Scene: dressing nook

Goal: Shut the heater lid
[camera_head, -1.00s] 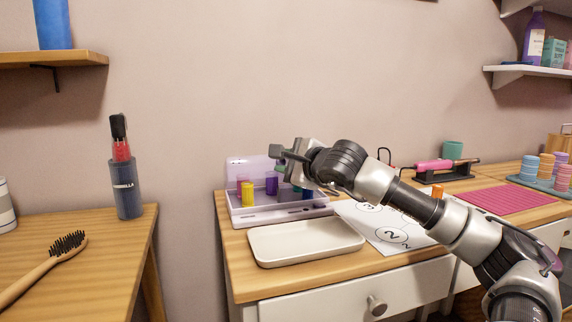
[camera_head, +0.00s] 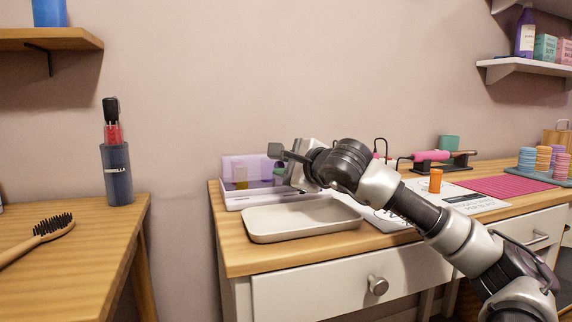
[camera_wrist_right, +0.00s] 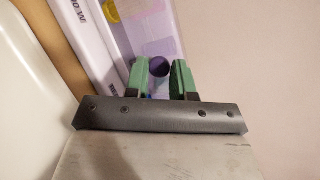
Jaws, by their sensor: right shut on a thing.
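The heater is a low white case (camera_head: 258,200) with a see-through purple lid (camera_head: 236,163), at the back left of the right-hand desk. The lid now stands over the rollers, and a yellowish one shows dimly through it. I cannot tell whether the lid's edge meets the case. My right gripper (camera_head: 279,160) is at the lid's right part. In the right wrist view its green-padded fingers (camera_wrist_right: 160,78) close around a dark purple round piece, seemingly the lid's knob; the lid (camera_wrist_right: 155,30) and white case (camera_wrist_right: 92,35) lie beyond. My left gripper is out of view.
An off-white tray (camera_head: 300,222) lies just in front of the heater. Right of it are a printed sheet (camera_head: 470,204), an orange roller (camera_head: 435,181), a pink iron (camera_head: 430,156) on a stand and a pink mat (camera_head: 510,187). A brush (camera_head: 40,232) lies on the left table.

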